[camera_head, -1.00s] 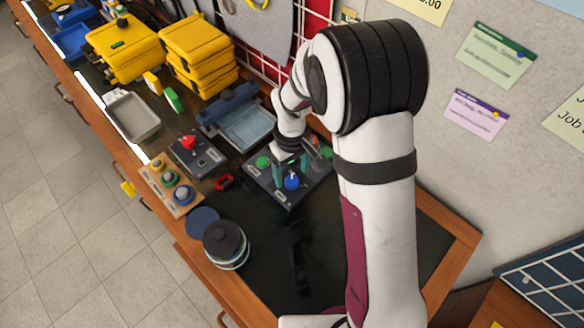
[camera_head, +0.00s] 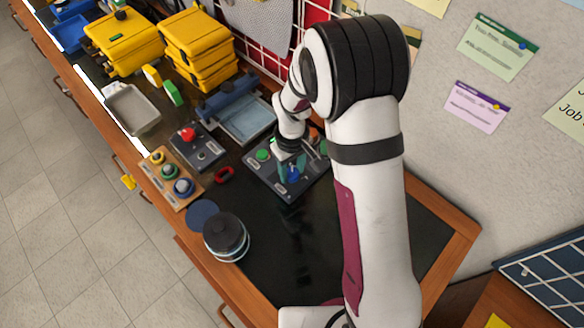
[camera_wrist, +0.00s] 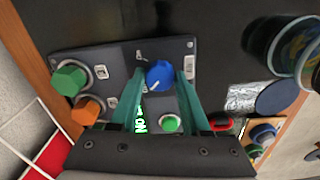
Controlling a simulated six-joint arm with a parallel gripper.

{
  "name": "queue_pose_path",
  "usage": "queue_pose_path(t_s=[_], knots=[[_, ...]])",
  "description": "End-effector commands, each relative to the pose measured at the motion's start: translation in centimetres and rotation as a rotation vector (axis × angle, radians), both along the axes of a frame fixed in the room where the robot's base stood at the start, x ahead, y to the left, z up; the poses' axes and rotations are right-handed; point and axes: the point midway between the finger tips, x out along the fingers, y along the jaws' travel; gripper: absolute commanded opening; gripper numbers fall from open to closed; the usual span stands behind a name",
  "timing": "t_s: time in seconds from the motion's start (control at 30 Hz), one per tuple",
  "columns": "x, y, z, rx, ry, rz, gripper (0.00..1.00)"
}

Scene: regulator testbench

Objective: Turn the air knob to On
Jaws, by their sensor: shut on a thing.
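The dark control panel (camera_head: 268,183) stands on the black bench mat. Its blue knob (camera_head: 294,175) is near the front corner; I take it as the air knob, though its label is too small to read. In the wrist view the blue knob (camera_wrist: 160,74) has a white pointer line slanting to the lower left. My gripper (camera_head: 292,172) points down over the panel, its two teal fingers on either side of the knob and shut on it; they also show in the wrist view (camera_wrist: 160,80). Green lit lettering (camera_wrist: 140,122), seemingly "ON", is partly hidden by the left finger.
The panel also carries a green hexagonal knob (camera_wrist: 68,80), an orange knob (camera_wrist: 86,110) and a round green button (camera_wrist: 170,123). A box with a red button (camera_head: 188,134), a board of several knobs (camera_head: 160,178) and a dark-lidded jar (camera_head: 226,236) stand nearby.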

Motion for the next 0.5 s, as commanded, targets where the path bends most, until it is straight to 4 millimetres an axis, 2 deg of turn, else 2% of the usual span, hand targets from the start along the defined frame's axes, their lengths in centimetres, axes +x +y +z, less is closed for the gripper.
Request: queue_pose_path(t_s=[0.27, 0.5], knots=[[-0.01, 0.03, 0.04, 0.0, 0.0, -0.039, 0.0], [-0.02, 0.02, 0.05, 0.0, 0.001, -0.187, 0.0]])
